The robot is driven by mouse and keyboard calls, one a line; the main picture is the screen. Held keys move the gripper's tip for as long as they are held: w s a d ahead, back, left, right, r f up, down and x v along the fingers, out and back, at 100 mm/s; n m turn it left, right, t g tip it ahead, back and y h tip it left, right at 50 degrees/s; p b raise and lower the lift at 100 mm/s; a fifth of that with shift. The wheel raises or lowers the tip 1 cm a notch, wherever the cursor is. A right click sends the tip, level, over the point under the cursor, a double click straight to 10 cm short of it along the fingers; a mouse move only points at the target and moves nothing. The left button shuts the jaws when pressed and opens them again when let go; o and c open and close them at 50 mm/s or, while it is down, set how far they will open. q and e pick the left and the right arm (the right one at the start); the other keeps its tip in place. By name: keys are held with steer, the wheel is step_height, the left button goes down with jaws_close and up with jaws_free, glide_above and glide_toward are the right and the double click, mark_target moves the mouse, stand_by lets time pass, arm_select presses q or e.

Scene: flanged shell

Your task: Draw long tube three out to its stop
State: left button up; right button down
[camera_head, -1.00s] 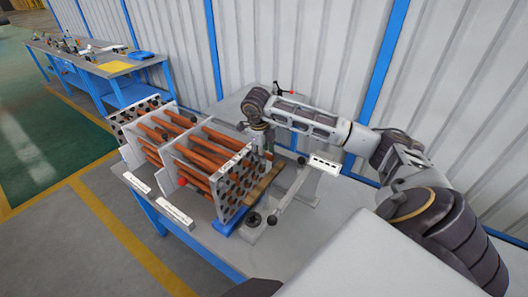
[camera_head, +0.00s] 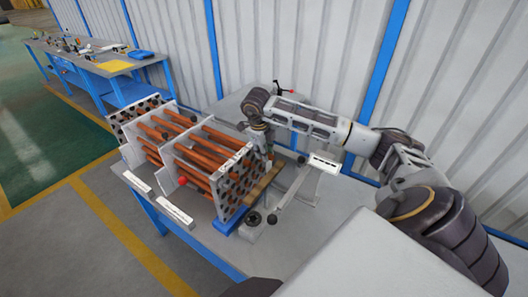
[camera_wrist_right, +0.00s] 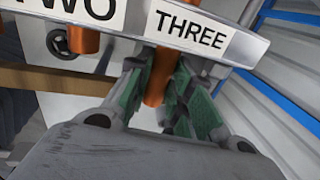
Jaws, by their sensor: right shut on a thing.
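Long tube three (camera_wrist_right: 158,75) is a copper-coloured tube under the white THREE label (camera_wrist_right: 192,25) in the right wrist view. My right gripper (camera_wrist_right: 160,88) has its green-padded fingers on both sides of that tube and is shut on it. In the head view my right gripper (camera_head: 266,150) is at the far right side of the tube bundle, partly hidden by the end plate (camera_head: 238,182). How far the tube stands out cannot be told. The copper tubes (camera_head: 205,158) of the bundle run through several grey plates. My left gripper is not in view.
A second tube (camera_wrist_right: 83,40) hangs under the TWO label (camera_wrist_right: 92,10). The bundle stands on a grey table (camera_head: 300,225) with a blue edge. A white label bracket (camera_head: 324,163) and a dark-knobbed fixture (camera_head: 254,218) stand close to the right gripper. A corrugated wall (camera_head: 320,60) is behind.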

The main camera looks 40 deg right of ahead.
steer(key=shift+s+d+b, duration=0.3)
steer(key=shift+s+b, duration=0.2)
steer(key=shift+s, duration=0.4)
steer(key=shift+s+d+b, duration=0.35)
steer(key=shift+s+b, duration=0.2)
steer(key=shift+s, duration=0.4)
steer(key=shift+s+d+b, duration=0.3)
steer(key=shift+s+b, duration=0.2)
steer(key=shift+s, duration=0.4)
steer(key=s+b, duration=0.1)
steer(key=s, duration=0.1)
steer(key=s+d+b, duration=0.1)
steer(key=s, duration=0.1)
steer(key=shift+s, duration=0.1)
steer(key=c, duration=1.6)
jaws_free()
steer(key=shift+c, duration=0.2)
steer(key=o, duration=0.4)
steer(key=shift+s, duration=0.2)
steer(key=shift+c, duration=0.2)
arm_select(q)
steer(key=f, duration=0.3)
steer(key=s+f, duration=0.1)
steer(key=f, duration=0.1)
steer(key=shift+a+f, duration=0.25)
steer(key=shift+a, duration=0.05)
arm_select(e)
steer(key=shift+w, duration=0.15)
